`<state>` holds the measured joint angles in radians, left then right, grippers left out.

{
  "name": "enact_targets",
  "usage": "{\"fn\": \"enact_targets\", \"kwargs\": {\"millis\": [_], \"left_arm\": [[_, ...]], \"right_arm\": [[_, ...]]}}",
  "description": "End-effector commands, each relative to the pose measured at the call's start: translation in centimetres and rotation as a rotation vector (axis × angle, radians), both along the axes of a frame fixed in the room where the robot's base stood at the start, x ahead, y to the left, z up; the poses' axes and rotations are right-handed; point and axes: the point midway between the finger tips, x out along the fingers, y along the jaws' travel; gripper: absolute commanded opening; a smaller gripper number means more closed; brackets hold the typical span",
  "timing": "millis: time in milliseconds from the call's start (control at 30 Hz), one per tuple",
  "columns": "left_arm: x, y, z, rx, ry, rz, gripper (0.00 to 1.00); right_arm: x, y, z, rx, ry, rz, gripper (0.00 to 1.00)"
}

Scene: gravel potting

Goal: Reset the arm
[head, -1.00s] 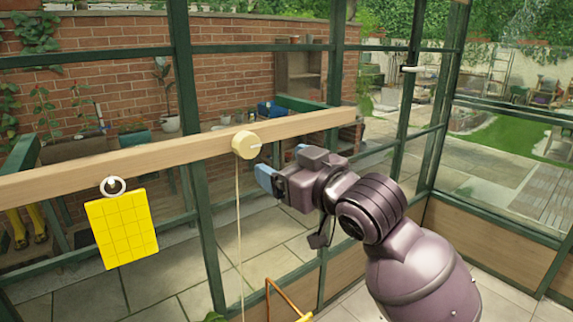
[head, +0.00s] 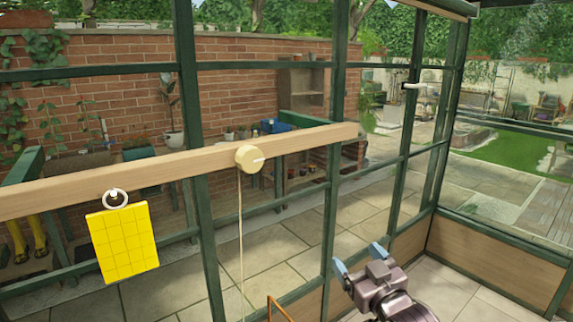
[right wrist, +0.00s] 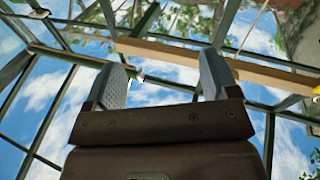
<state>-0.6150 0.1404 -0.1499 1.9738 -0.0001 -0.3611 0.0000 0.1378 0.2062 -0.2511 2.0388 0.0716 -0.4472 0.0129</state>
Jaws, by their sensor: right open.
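My right gripper (head: 358,262) is at the lower right of the head view, below the wooden rail and away from it. Its two blue-grey fingers stand apart with nothing between them. In the right wrist view the gripper (right wrist: 168,85) points up toward the glass roof, its fingers wide apart and empty. My left gripper is in neither view.
A wooden rail (head: 190,163) crosses the head view. It carries a round pale-yellow knob (head: 248,158) with a hanging cord (head: 241,240) and a white ring with a yellow gridded card (head: 123,243). Green frame posts (head: 335,150) stand behind. Space around the gripper looks clear.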

Motion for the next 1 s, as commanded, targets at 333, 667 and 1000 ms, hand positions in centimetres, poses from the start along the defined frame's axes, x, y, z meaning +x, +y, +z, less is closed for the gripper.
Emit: {"fn": "enact_targets", "kwargs": {"millis": [333,667,1000], "left_arm": [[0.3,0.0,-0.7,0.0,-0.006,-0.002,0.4],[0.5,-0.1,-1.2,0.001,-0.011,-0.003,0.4],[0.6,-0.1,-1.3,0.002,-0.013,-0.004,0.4]], "right_arm": [[-8.5,-7.9,-17.6,-0.024,0.271,-0.188,0.8],[-21.0,-12.6,-29.6,-0.035,0.56,-0.317,0.8],[-25.5,-13.4,-32.4,-0.038,0.649,-0.344,0.8]]}}
